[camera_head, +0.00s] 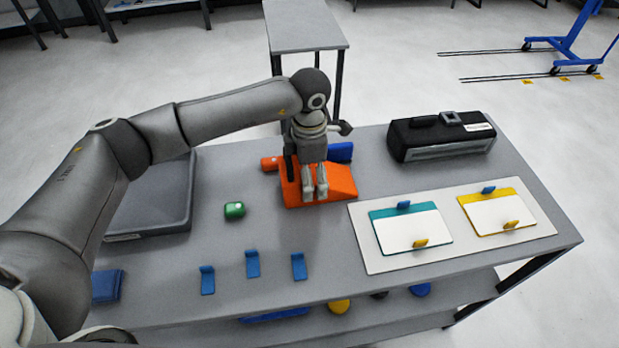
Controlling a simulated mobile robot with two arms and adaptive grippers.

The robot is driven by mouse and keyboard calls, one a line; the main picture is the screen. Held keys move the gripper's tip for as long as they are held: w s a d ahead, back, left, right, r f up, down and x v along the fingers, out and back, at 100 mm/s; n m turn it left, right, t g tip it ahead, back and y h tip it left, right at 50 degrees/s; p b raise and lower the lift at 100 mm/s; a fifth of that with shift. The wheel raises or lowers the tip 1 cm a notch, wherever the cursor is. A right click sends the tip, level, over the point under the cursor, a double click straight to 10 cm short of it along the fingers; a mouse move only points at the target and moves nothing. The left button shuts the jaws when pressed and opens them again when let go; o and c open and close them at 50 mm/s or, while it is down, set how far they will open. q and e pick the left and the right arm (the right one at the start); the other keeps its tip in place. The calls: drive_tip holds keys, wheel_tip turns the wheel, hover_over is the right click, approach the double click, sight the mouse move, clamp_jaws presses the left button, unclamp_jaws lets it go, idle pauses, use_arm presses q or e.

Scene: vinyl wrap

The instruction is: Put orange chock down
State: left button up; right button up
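The orange chock (341,184) is a wedge shape at the middle of the grey table, at or just above its top. My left gripper (315,193) points down over the chock, and its two pale fingers overlap the chock in the picture. The fingers are close together with a narrow gap. I cannot tell whether they clamp part of the chock or only stand against it. The gripper hides part of the chock. My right gripper is out of view.
Free surface lies in front of the chock.

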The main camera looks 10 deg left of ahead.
use_arm(q)
drive_tip(key=c, duration=1.2)
drive_tip(key=shift+w+r, duration=0.1)
drive_tip(key=shift+c, duration=0.7)
drive_tip(key=shift+r, duration=0.15)
